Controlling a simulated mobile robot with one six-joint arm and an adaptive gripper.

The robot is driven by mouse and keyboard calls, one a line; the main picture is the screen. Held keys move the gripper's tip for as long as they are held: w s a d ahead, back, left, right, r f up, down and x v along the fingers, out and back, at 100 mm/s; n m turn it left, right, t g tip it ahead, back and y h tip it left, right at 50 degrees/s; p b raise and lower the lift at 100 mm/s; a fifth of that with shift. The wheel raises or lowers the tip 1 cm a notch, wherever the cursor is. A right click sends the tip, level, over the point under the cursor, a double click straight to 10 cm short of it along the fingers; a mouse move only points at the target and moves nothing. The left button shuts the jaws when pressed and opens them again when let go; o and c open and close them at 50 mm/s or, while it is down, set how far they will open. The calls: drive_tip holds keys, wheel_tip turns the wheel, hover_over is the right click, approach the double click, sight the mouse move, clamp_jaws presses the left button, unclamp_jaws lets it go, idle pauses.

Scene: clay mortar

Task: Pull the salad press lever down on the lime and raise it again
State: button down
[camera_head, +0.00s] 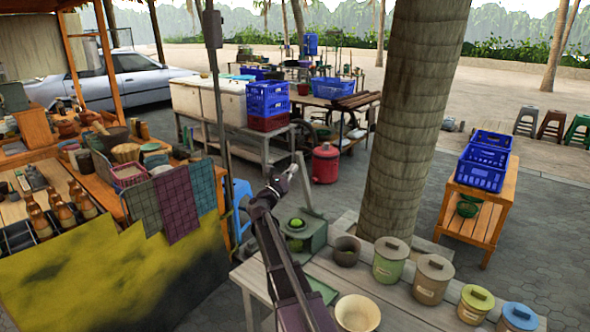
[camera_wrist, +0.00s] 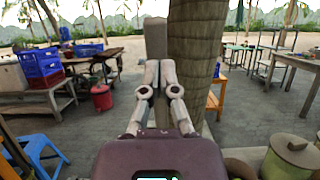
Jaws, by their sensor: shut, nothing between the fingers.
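The salad press (camera_head: 313,236) is a grey-green block on the wooden table (camera_head: 395,311), beside my forearm. A bright green lime (camera_head: 296,223) sits at the press. The press lever (camera_head: 304,180) is a grey bar standing raised, tilted slightly, its top near my fingertips. My gripper (camera_head: 290,171) is shut and empty, high above the press beside the lever's upper end. In the wrist view the two fingers (camera_wrist: 160,66) come together in front of a grey upright bar (camera_wrist: 155,37), which looks like the lever. I cannot tell whether they touch it. The press body and lime are out of the wrist view.
A dark bowl (camera_head: 345,251), a cream bowl (camera_head: 357,313) and several lidded canisters (camera_head: 433,279) stand on the table right of the press. A thick trunk (camera_head: 412,120) rises behind. A stall with cloths (camera_head: 177,203) is at left. Air above the press is mostly clear.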

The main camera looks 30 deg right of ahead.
drive_tip(key=r+b+v, duration=0.1)
drive_tip(key=b+v, duration=0.2)
drive_tip(key=v, duration=0.9)
drive_tip(key=shift+a, duration=0.5)
drive_tip(key=w+a+n+t+y+p, duration=0.1)
drive_tip(key=w+a+n+t+y, duration=0.1)
drive_tip(key=a+n+t+y, duration=0.7)
drive_tip(key=w+a+n+t+y+p, duration=0.15)
drive_tip(key=n+y, duration=0.45)
drive_tip(key=n, duration=0.7)
drive_tip(key=s+a+f+n+g+y, duration=0.3)
drive_tip(key=a+f+n+g+y, duration=0.35)
drive_tip(key=n, duration=0.65)
drive_tip(key=s+a+f+n+g+y+p, duration=0.2)
drive_tip(key=s+a+f+n+g, duration=0.25)
drive_tip(key=s+f+n, duration=0.45)
drive_tip(key=s+d+f+n+g+h+p, duration=0.1)
drive_tip(key=s+g, duration=0.3)
drive_tip(key=s, duration=0.5)
drive_tip(key=s+d+f+n+g+h, duration=0.1)
drive_tip(key=s+d+f+n+g, duration=0.1)
drive_tip(key=s, duration=0.7)
drive_tip(key=d+n+g, duration=0.1)
drive_tip(key=n+g, duration=0.1)
drive_tip(key=shift+d+f+g+h+p, duration=0.2)
drive_tip(key=shift+f+g+h+p, duration=0.15)
drive_tip(key=shift+p, duration=0.05)
